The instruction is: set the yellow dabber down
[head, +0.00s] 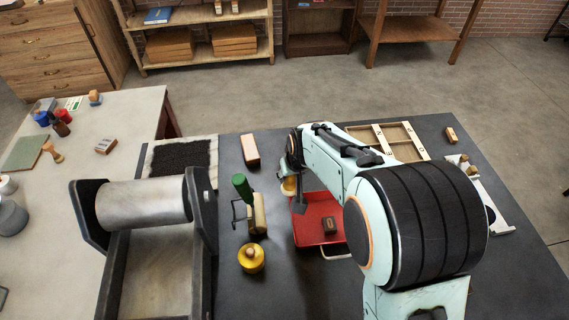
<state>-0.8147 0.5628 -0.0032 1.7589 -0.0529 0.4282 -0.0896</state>
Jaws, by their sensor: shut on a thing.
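My gripper (294,188) is seen from behind and above, partly hidden by my own arm. It is shut on a small yellow-tan thing, taken as the yellow dabber (289,186), of which only a part shows. The dabber is at the left back corner of a red tray (309,232); whether it is above the tray or touching anything cannot be told. Another yellow round piece with a knob (251,259) stands upright on the dark table, apart from my gripper.
A green-handled roller (259,214) lies left of the tray. A dark-topped wooden block (330,225) sits in the tray. A pinkish block (250,151) stands behind the roller. A press with a metal cylinder (143,205) is at left. A wooden compartment frame (405,138) lies beyond my arm.

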